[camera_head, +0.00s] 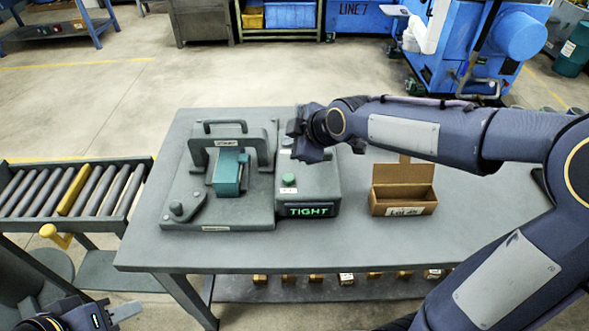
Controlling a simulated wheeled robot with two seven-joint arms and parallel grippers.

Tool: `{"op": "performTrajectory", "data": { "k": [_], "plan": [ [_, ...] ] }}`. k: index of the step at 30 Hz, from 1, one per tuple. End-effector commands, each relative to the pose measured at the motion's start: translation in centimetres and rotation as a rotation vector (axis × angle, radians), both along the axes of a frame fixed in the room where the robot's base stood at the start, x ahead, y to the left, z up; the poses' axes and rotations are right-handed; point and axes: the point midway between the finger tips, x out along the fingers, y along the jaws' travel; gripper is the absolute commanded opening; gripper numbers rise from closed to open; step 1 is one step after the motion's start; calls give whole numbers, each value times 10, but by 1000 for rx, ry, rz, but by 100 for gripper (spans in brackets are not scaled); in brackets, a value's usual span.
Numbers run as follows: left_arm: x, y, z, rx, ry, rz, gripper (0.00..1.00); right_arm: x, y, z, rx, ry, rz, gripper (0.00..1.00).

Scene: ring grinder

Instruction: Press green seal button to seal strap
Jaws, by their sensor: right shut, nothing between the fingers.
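The strapping machine's grey control box (318,185) stands on the table, with a lit display (310,211) reading TIGHT in green. A round green button (289,179) sits on its top near the front left. Another small button (287,142) shows farther back. My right gripper (300,145) is shut and empty over the back part of the box, behind the front green button. I cannot tell whether it touches the box. A teal block (229,172) sits under the grey arch (216,136); no strap can be made out. My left gripper (118,311) is partly in view at the bottom left, away from the table.
An open cardboard box (403,193) stands on the table to the right. My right arm crosses above the table's right side. A roller conveyor (75,190) adjoins the table's left. Small boxes (346,279) sit on the lower shelf. The table front (300,252) is clear.

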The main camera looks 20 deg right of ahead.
Motion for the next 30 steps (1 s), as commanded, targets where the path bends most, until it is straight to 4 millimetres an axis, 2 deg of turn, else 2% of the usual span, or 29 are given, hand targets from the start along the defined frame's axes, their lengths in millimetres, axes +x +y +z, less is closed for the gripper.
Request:
{"op": "performTrajectory", "data": {
  "k": [11, 17, 23, 30],
  "plan": [
    [0, 0, -1, 0, 0, 0, 36, 2, 1, -1, -4, -4, 6, 0],
    [0, 0, -7, 0, 0, 0, 36, 1, 1, -10, -4, -3, 5, 0],
    [0, 0, -23, 0, 0, 0, 36, 1, 0, -33, -3, -2, 3, 0],
    [0, 0, -47, 0, 0, 0, 36, 1, 0, -69, -4, -1, 5, 0]
  ]
}}
